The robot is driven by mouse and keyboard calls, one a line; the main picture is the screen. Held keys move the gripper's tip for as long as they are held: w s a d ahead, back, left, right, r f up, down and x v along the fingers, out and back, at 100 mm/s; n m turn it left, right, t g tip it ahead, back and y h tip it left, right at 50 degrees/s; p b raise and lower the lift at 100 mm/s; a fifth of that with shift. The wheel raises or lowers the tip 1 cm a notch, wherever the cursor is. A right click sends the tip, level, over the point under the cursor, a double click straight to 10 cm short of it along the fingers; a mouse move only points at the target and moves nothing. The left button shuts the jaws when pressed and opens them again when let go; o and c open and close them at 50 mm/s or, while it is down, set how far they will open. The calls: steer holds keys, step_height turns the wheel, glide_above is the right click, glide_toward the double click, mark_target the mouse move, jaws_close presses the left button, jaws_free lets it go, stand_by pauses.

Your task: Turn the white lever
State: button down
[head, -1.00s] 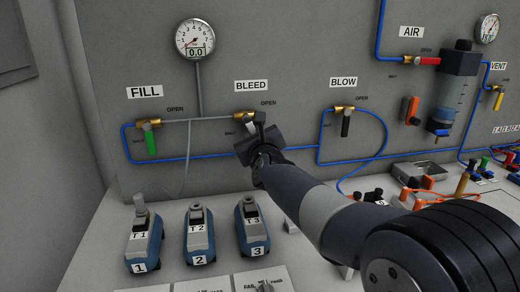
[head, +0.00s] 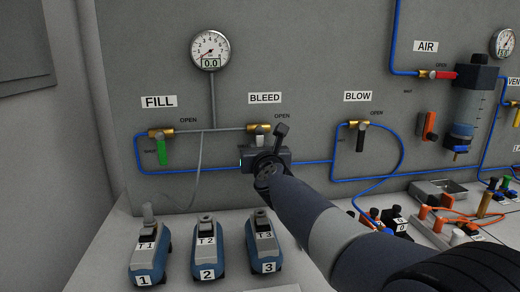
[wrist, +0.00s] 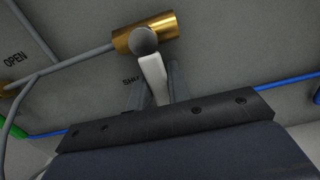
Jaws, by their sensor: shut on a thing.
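The white lever (wrist: 152,72) hangs from the brass BLEED valve (wrist: 146,34) on the grey panel. In the wrist view it lies between the two fingers of my gripper (wrist: 157,87), which is shut on it below its round grey pivot cap. In the head view only the lever's upper part (head: 260,139) shows below the valve (head: 258,128); my gripper (head: 266,148) hides the rest. The lever points roughly downward there. The SHUT label beside it is partly covered in the wrist view.
The FILL valve with a green lever (head: 162,152) is to the left, and the BLOW valve with a black lever (head: 361,141) is to the right. A blue pipe (head: 200,171) runs behind my gripper. Several blue units (head: 206,250) stand on the bench below.

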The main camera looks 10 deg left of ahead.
steer(key=shift+f, duration=0.1)
steer(key=c, duration=1.3)
jaws_free()
steer(key=b+v, duration=0.1)
steer(key=v, duration=0.9)
steer(key=shift+s+d, duration=0.1)
steer(key=shift+s, duration=0.25)
steer(key=shift+w, duration=0.1)
steer(key=p+x, duration=0.1)
steer(key=x, duration=0.9)
steer(key=shift+w, duration=0.3)
